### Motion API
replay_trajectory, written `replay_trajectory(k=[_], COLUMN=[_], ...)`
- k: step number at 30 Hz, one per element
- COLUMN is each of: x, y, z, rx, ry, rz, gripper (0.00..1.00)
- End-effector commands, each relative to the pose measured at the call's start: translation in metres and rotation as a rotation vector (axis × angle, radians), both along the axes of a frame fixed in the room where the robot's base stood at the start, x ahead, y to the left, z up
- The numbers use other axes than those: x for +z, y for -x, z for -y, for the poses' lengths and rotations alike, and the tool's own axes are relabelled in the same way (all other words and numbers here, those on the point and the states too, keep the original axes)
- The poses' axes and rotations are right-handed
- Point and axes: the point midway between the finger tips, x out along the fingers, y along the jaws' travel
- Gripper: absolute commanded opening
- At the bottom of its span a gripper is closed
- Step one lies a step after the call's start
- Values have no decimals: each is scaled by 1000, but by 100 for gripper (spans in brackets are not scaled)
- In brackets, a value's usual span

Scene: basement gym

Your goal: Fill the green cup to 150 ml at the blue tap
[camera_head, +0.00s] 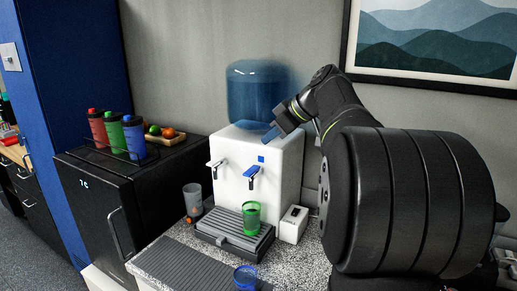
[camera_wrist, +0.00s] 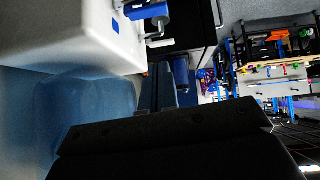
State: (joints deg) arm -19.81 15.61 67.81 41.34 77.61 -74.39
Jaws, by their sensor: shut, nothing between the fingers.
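The white water dispenser (camera_head: 282,160) carries a blue bottle (camera_head: 250,95), which also shows in the wrist view (camera_wrist: 85,108). Its blue tap (camera_head: 251,173) is on the front, right of a second tap with a pale lever (camera_head: 214,164). The blue tap also shows at the top of the wrist view (camera_wrist: 148,13). The green cup (camera_head: 251,220) stands upright on the drip tray (camera_head: 225,235), below the blue tap. I cannot tell its water level. My gripper (camera_head: 271,133) is shut and empty, above the blue tap near the dispenser's top. Its fingers show in the wrist view (camera_wrist: 163,75).
A small white box with a dark display (camera_head: 292,224) stands right of the tray. A grey cup (camera_head: 193,200) stands left, a blue cup (camera_head: 245,278) in front. Several bottles (camera_head: 134,137) and fruit stand on the black fridge (camera_head: 85,190). My arm covers the right side.

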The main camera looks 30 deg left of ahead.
Motion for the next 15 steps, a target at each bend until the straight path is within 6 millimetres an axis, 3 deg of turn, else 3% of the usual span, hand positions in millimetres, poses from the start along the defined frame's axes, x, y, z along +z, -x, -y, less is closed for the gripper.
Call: replay_trajectory(k=[6, 15], x=[16, 18], y=[0, 0], z=[16, 18], rx=[-1, 1], ry=[-1, 0], rz=[1, -1], gripper=[0, 0])
